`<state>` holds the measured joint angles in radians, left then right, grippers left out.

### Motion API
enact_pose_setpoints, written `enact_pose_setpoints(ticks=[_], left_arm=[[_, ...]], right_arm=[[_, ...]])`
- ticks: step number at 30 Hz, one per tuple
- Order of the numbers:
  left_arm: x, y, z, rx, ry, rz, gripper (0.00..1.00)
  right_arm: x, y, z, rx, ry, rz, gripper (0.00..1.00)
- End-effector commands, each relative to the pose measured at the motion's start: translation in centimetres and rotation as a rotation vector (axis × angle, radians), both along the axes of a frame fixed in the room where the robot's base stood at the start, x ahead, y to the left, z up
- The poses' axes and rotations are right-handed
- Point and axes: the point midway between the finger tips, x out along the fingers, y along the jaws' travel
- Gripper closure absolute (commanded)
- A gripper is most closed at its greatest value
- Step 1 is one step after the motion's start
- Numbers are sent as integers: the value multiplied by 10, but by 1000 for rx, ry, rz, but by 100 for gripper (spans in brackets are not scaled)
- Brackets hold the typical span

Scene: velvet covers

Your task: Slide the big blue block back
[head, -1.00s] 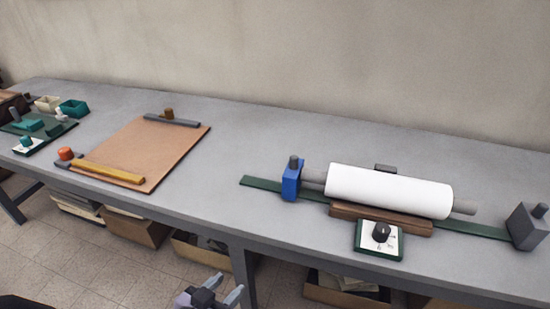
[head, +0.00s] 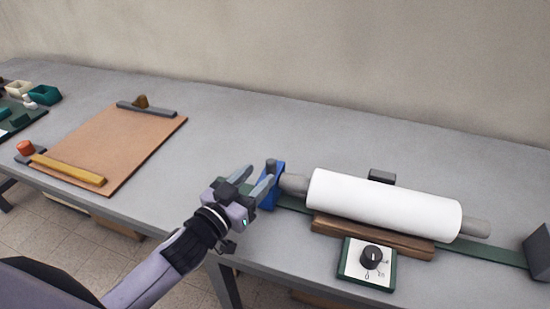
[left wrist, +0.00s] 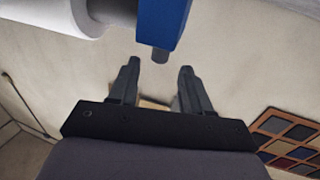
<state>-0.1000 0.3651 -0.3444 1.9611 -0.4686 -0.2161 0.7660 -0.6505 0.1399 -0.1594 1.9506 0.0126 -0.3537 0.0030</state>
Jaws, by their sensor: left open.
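The big blue block (head: 268,196) stands on the dark green rail (head: 293,204) at the left end of the white roll (head: 384,205). A dark knob (head: 271,166) tops it. My left gripper (head: 254,179) is open, just left of the block, its fingers pointing toward the knob and partly hiding the block. In the left wrist view the blue block (left wrist: 162,18) is at the top, and its grey knob (left wrist: 160,54) lies near the gap between the open fingers (left wrist: 158,75), with nothing gripped. Touching cannot be told. My right gripper is not in view.
A wooden cradle (head: 372,236) lies in front of the roll, with a dial box (head: 366,264) before it. A grey block (head: 540,246) stands at the rail's right end. A brown board (head: 110,145) with a yellow bar lies left. The table behind the block is clear.

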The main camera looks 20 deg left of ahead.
Motion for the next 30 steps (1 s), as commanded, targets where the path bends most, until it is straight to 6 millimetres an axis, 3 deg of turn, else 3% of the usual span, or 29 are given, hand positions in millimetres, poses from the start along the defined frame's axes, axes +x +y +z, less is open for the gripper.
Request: enact_pose_setpoints(ticks=[12,26,29,30], left_arm=[[49,-15,0,0,0,1,52],[60,-19,0,0,1,0,52],[60,-18,0,0,1,0,78],[60,-18,0,0,1,0,91]], right_arm=[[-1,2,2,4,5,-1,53],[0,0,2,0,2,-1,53],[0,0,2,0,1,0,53],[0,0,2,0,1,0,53]])
